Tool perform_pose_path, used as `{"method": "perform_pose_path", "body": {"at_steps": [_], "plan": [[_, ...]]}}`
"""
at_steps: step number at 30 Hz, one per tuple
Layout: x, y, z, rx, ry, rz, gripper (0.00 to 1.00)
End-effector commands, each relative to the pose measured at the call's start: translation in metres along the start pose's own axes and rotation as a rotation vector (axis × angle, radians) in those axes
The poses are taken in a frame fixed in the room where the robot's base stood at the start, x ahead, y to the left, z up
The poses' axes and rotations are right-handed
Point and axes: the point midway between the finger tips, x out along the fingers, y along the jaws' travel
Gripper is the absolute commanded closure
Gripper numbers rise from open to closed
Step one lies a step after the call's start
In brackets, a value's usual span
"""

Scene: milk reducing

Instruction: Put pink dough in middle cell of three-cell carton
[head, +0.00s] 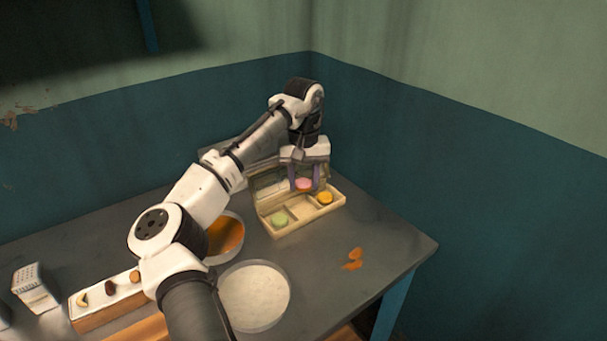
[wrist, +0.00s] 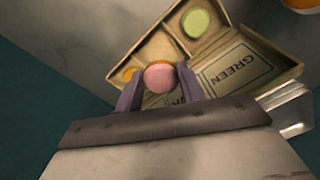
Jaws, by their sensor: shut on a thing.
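The pink dough (head: 304,184) is a small round piece held between the fingers of my gripper (head: 307,180). My gripper is shut on it; the wrist view shows the pink dough (wrist: 160,77) between both fingertips (wrist: 160,84). It hangs over the three-cell carton (head: 283,231). In the head view, the left cell holds green dough (head: 280,219) and the right cell holds yellow-orange dough (head: 325,198). The middle cell (wrist: 157,48) looks empty.
A bowl of orange contents (head: 225,236) and a round dish of white stuff (head: 255,296) stand left of and nearer than the carton. Orange scraps (head: 353,259) lie to its right. A grater (head: 34,286) stands at the far left. The tabletop's right corner is mostly clear.

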Motion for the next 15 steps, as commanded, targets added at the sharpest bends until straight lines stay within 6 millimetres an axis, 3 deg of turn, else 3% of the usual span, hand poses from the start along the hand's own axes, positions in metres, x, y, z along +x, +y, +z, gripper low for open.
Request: {"method": "perform_pose_path", "body": {"at_steps": [15], "plan": [[0.043, -0.001, 0.000, -0.001, 0.002, -0.001, 0.87]]}}
